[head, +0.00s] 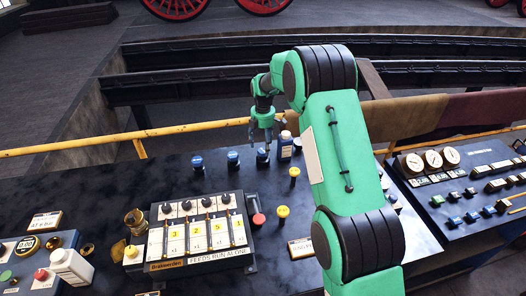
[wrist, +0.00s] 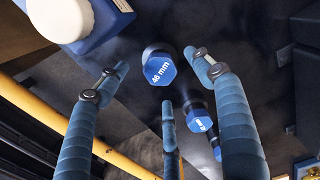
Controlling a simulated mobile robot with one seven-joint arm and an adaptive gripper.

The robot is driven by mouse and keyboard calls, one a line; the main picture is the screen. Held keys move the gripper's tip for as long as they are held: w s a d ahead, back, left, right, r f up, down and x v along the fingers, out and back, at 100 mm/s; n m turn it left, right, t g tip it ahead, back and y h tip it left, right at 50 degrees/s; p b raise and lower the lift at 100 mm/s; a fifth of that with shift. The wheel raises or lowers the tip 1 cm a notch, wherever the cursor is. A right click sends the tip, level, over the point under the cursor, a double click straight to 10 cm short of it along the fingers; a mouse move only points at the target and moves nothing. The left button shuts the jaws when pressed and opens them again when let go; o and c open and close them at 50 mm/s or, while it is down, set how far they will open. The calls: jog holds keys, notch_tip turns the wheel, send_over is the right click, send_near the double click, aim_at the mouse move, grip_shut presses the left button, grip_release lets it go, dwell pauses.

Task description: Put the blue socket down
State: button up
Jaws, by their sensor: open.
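The blue socket marked 46 mm (wrist: 158,70) stands upright on the dark bench in the wrist view. In the head view this blue-topped socket (head: 262,157) stands at the right end of a row, just below my gripper. My gripper (head: 266,140) points down with its fingers open. In the wrist view the three blue-grey fingers of my gripper (wrist: 161,76) are spread around the socket's line, with gaps between them and it. Two more blue-topped sockets stand left of it in the head view, the middle one (head: 233,158) and the left one (head: 197,162).
A blue-and-white bottle (head: 285,147) stands close right of the socket. A yellow rail (head: 90,143) runs behind the bench. A labelled switch panel (head: 200,235) lies in front, with yellow-topped pieces (head: 294,172) to its right. Dark bench top (head: 120,185) is free at the left.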

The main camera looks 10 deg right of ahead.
jog(key=shift+r, duration=1.85)
jog(key=shift+r, duration=0.25)
jog(key=s+r+m+t, duration=0.3)
jog(key=s+r+m, duration=0.6)
jog(key=s+r, duration=1.65)
jog(key=s+d+m+t, duration=0.1)
jog(key=s+m, duration=0.9)
jog(key=s, duration=2)
jog(key=shift+s+r+t, duration=0.35)
jog(key=shift+r+t, duration=0.05)
jog(key=shift+t, duration=0.4)
jog(key=shift+f, duration=0.15)
